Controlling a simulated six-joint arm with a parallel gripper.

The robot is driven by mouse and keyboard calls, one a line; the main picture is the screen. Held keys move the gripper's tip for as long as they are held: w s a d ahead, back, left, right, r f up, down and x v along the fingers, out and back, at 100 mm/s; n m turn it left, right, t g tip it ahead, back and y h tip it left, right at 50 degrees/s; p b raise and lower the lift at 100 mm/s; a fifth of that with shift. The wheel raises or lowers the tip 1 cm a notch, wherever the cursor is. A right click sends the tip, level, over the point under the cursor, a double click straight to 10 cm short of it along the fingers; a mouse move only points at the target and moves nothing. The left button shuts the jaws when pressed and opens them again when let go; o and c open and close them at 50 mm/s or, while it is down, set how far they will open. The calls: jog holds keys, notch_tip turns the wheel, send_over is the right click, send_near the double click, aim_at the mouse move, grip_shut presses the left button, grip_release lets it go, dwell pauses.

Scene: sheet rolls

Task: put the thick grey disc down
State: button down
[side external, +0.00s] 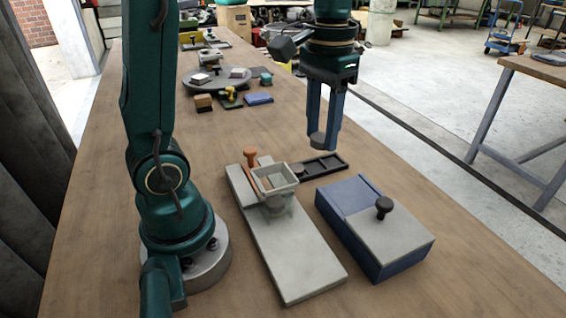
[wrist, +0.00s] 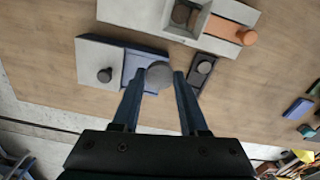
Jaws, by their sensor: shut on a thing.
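My gripper (side external: 324,143) is shut on the thick grey disc (side external: 318,138), which sits between the fingertips and is held up above the table. In the wrist view the same disc (wrist: 159,74) shows as a round grey face between the two finger ends of my gripper (wrist: 158,82). A black tray (side external: 334,164) with compartments lies on the table below. A dark disc (side external: 297,168) is at the tray's left end, and a disc also shows in the wrist view (wrist: 205,67). In the wrist view the held disc appears between the blue box and the tray.
A pale board (side external: 300,262) carries a square hopper (side external: 290,183) and an orange handle (side external: 250,156). A blue box (side external: 345,228) with a grey lid and black knob (side external: 383,206) stands to its right. A turntable (side external: 215,84) and small blocks lie farther back. Bare table surrounds the tray's far side.

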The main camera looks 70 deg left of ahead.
aim_at(289, 239)
jog(key=s+d+r+n, duration=0.3)
jog(key=s+d+n, duration=0.1)
jog(key=s+n, duration=0.3)
jog(key=shift+s+d, duration=0.25)
jog(key=shift+d, duration=0.1)
notch_tip(289, 239, down, 18)
jog(key=shift+r, duration=0.25)
dwell(0.3)
jog(key=shift+f, duration=0.1)
jog(key=shift+f, duration=0.15)
jog(key=shift+c, duration=2.2)
grip_release()
